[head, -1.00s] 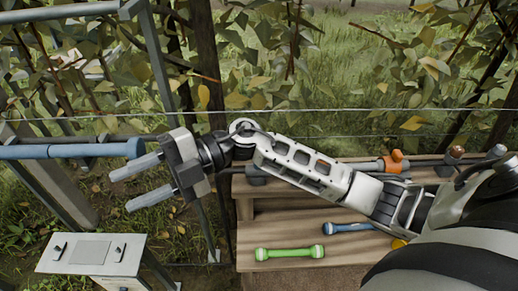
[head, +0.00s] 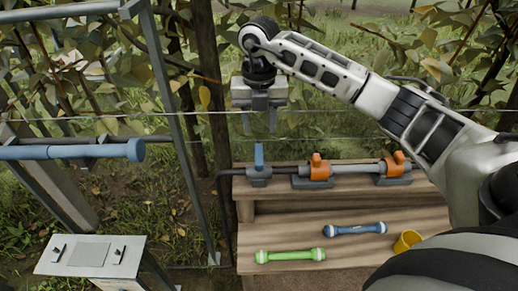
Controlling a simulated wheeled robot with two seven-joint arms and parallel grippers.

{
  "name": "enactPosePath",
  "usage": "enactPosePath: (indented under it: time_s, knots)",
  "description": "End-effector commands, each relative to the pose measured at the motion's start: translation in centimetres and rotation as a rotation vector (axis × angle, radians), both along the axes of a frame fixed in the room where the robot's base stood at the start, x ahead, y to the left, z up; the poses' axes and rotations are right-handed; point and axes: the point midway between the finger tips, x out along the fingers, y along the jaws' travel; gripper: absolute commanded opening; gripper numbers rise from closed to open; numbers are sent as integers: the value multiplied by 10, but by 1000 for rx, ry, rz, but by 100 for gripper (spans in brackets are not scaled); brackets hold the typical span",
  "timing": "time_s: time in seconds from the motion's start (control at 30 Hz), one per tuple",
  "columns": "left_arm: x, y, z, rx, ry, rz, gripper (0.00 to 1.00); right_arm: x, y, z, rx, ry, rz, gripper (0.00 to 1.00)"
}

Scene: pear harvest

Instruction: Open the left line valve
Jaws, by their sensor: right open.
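A grey pipe (head: 349,169) runs along the upper step of the wooden stand. Its leftmost fitting is a valve with an upright blue lever (head: 259,157) on a grey body. Two fittings with orange handles, a middle one (head: 319,166) and a right one (head: 397,163), sit further along. My right gripper (head: 260,122) points down above the blue lever, its two fingers apart and empty. The fingertips appear just above the lever top, not touching it. My left gripper is not in view.
A green dumbbell-shaped piece (head: 290,254), a blue one (head: 355,229) and a yellow cup (head: 407,241) lie on the lower step (head: 330,265). A thin wire crosses near the gripper. A metal frame (head: 175,110) and grey box (head: 90,256) stand left.

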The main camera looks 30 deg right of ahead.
Motion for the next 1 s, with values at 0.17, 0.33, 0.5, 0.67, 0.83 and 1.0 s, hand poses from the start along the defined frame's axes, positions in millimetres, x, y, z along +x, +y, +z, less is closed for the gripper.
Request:
enactPosePath:
  time_s: [0.17, 0.33, 0.5, 0.67, 0.83, 1.0]
  knots:
    - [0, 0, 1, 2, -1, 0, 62, -1, 0, -40, 2, 5, 1, 42]
    - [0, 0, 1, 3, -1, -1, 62, -1, 1, -69, 2, 3, 2, 42]
    - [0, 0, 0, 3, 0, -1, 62, 0, 1, -84, 2, 2, 3, 42]
    - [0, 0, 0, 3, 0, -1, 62, 0, 1, -87, 2, 0, 3, 42]
    - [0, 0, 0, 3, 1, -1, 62, 0, 1, -87, 2, 0, 3, 42]
    - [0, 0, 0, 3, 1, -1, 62, 0, 1, -87, 2, 0, 3, 0]
